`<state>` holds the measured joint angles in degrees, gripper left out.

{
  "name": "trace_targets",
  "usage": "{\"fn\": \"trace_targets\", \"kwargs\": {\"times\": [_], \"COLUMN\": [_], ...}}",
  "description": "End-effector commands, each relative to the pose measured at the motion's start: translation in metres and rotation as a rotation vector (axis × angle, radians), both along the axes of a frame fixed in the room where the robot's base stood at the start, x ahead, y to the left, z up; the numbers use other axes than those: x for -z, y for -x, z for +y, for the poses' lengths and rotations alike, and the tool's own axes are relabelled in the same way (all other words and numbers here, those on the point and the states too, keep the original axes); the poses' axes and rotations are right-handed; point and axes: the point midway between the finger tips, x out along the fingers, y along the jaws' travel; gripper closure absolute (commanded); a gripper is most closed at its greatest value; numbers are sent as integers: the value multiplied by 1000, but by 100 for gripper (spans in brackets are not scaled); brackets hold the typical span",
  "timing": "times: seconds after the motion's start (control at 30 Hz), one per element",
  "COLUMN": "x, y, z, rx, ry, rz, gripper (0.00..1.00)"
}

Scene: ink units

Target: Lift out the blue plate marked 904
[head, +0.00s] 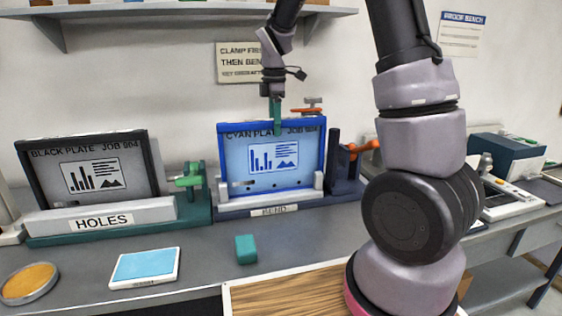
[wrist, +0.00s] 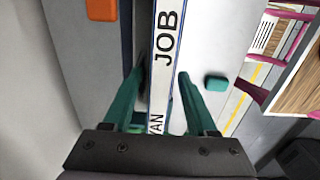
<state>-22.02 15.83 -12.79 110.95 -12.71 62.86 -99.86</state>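The blue-framed plate (head: 235,160), its top edge lettered "CYAN PLA…" and "JOB" with a number too small to read surely, stands upright in the fixture labelled "BEND" (head: 265,211). Its face shows a bar chart and a picture. My gripper (head: 277,122) is at the middle of the plate's top edge, pointing down, and covers part of the lettering. In the wrist view my green fingers (wrist: 162,76) are apart, one on each side of the plate's lettered edge (wrist: 166,55). A gap shows at the left finger; contact at the right finger is unclear.
A black plate (head: 38,180) stands in the "HOLES" fixture (head: 50,222) at the left. An orange-handled clamp (head: 362,148) is right of the blue plate. A green block (head: 245,249), a light-blue pad (head: 145,266) and a round orange-topped dish (head: 28,283) lie in front. A shelf (head: 200,13) hangs above.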

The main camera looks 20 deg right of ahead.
Motion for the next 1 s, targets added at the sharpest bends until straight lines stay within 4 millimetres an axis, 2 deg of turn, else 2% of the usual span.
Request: {"fn": "trace_targets", "kwargs": {"times": [0.03,0.1,0.13,0.4,1.0], "x": [0,0,0,-5,-77], "y": [0,0,0,-1,-1], "z": [0,0,0,0,0], "rx": [0,0,0,1,2], "ry": [0,0,0,-1,-2], "rz": [0,0,0,-2,-5], "gripper": [63,90,100,100,100]}}
